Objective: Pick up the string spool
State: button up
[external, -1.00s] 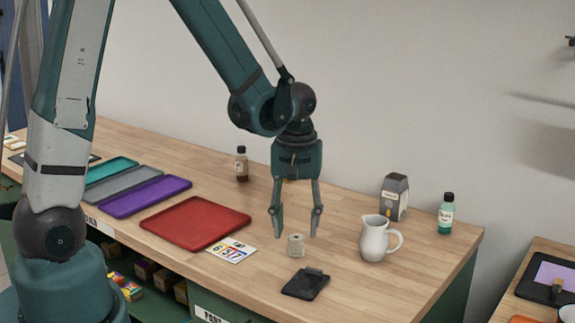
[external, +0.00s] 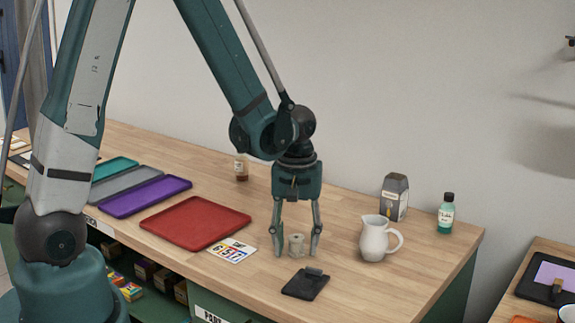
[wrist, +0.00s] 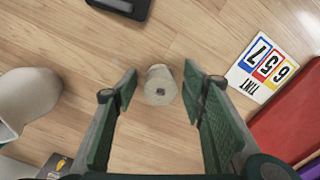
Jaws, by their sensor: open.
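The string spool (external: 296,244) is a small pale beige cylinder standing upright on the wooden counter. My gripper (external: 296,251) is open, pointing down, with one finger on each side of the spool in the external view. In the wrist view, the spool (wrist: 160,86) shows its round top with a dark centre hole. It lies between the two green-padded fingers of my gripper (wrist: 160,80), near the level of their tips, with a visible gap on each side.
A black clip-like object (external: 305,284) lies in front of the spool. A white pitcher (external: 376,239) stands to the right, with a grey carton (external: 394,197) behind it. A numbered card (external: 232,250) and red tray (external: 195,222) lie to the left. Bare wood surrounds the spool.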

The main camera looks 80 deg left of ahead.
dwell(0.6)
jog(key=c, duration=1)
